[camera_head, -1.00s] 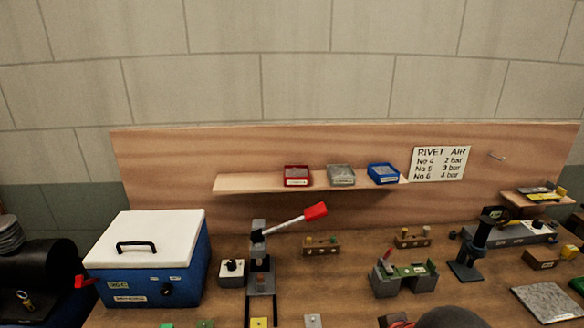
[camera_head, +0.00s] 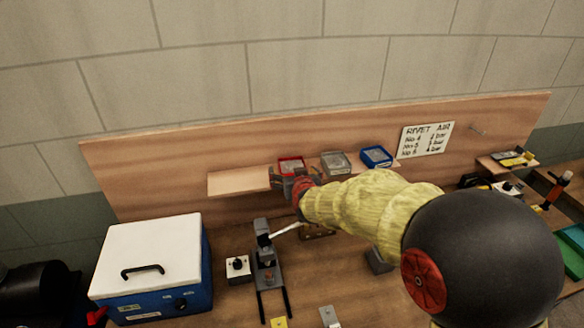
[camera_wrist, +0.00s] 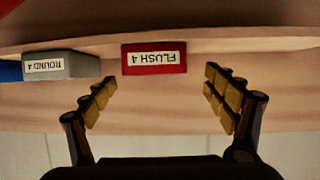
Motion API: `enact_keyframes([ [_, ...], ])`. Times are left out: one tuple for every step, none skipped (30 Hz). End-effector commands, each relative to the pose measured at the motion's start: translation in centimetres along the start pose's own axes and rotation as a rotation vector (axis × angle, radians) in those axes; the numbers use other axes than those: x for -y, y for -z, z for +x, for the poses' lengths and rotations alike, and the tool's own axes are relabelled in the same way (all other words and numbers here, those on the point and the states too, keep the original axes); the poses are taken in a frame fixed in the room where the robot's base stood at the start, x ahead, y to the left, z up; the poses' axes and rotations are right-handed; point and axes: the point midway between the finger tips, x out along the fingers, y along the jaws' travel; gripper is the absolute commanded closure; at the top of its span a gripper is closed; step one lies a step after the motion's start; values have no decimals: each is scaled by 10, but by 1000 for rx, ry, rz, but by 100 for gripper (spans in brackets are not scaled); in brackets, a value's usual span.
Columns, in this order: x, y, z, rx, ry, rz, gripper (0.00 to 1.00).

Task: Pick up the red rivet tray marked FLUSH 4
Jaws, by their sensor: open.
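The red rivet tray (camera_head: 291,164) sits on the wooden wall shelf, leftmost of three trays. In the wrist view the red tray (camera_wrist: 154,58) shows its white label FLUSH 4 upside down, centred ahead between my fingers. My gripper (camera_wrist: 160,92) is open and empty, with one finger on each side of the tray's line and the tray still beyond the fingertips. In the head view my gripper (camera_head: 290,178) is in front of the shelf just below the red tray, and covers part of the tray's front.
A grey tray (camera_head: 336,163), labelled ROUND 4 in the wrist view (camera_wrist: 62,66), stands right of the red one. A blue tray (camera_head: 376,156) is farther right. The shelf (camera_head: 238,181) is bare at left. A blue cooler-like box (camera_head: 150,265) and a lever press (camera_head: 265,260) stand below.

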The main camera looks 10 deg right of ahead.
Motion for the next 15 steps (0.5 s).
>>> enact_keyframes([
  [0, -1, 6, 1, 0, 0, 14],
  [-1, -1, 9, 1, 0, 0, 14],
  [-1, -1, 12, 2, -1, 0, 14],
  [-2, -1, 14, 1, -1, 0, 14],
  [-2, 0, 17, 1, 0, 0, 14],
  [-3, 1, 22, 1, 0, 0, 14],
  [-4, 1, 27, 2, 0, 0, 14],
  [-5, 2, 31, 2, 0, 1, 14],
  [-6, 3, 37, 2, 0, 1, 14],
  [-7, 3, 42, 3, 0, 0, 14],
  [-7, 3, 45, 2, 0, -1, 14],
  [-7, 3, 50, 3, 1, -1, 14],
  [-7, 3, 53, 3, 1, -1, 14],
  [-7, 4, 55, 2, 1, -1, 14],
  [-7, 4, 58, 1, 1, 0, 14],
])
